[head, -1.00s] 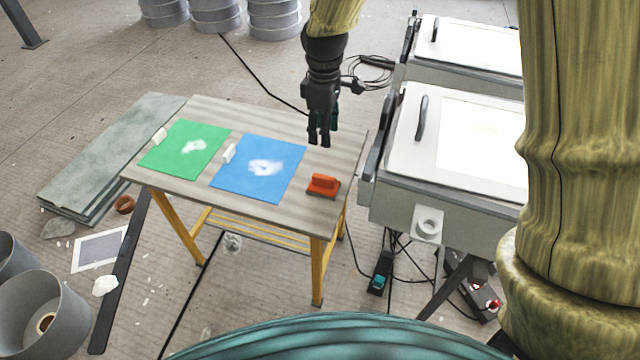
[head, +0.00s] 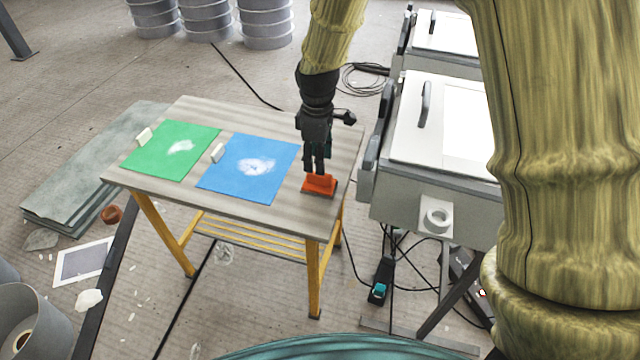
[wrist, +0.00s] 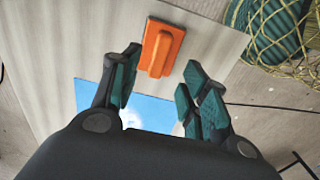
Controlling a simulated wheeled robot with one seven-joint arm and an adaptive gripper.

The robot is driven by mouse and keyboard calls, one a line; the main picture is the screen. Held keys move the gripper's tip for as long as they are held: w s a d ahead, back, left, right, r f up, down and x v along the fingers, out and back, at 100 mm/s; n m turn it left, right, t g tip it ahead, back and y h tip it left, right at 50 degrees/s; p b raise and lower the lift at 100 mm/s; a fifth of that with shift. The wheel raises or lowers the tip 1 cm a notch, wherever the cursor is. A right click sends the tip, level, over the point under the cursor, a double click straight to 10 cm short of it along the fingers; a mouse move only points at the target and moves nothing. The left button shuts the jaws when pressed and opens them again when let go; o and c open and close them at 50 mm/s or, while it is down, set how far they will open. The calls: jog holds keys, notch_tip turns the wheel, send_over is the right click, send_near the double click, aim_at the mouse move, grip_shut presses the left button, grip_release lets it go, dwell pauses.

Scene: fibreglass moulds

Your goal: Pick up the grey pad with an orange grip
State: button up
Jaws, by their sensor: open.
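The grey pad with an orange grip (head: 319,185) lies on the right end of the wooden-topped table. In the wrist view its orange grip (wrist: 160,52) shows from above, just beyond the fingertips and between their lines. Only a thin dark edge of the pad shows around the orange part. My gripper (head: 314,168) is open and points down over the pad in the head view. In the wrist view my gripper's teal-padded fingers (wrist: 161,62) are spread apart with nothing between them. Whether a fingertip touches the grip cannot be told.
A blue sheet (head: 248,168) and a green sheet (head: 171,151), each with a white patch, lie to the left on the table (head: 200,193). White blocks rest at their edges. A white-lidded grey machine (head: 425,140) stands close to the table's right side.

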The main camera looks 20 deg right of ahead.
aim_at(319, 181)
jog(key=shift+d+f, duration=0.2)
jog(key=shift+f, duration=3.05)
grip_shut()
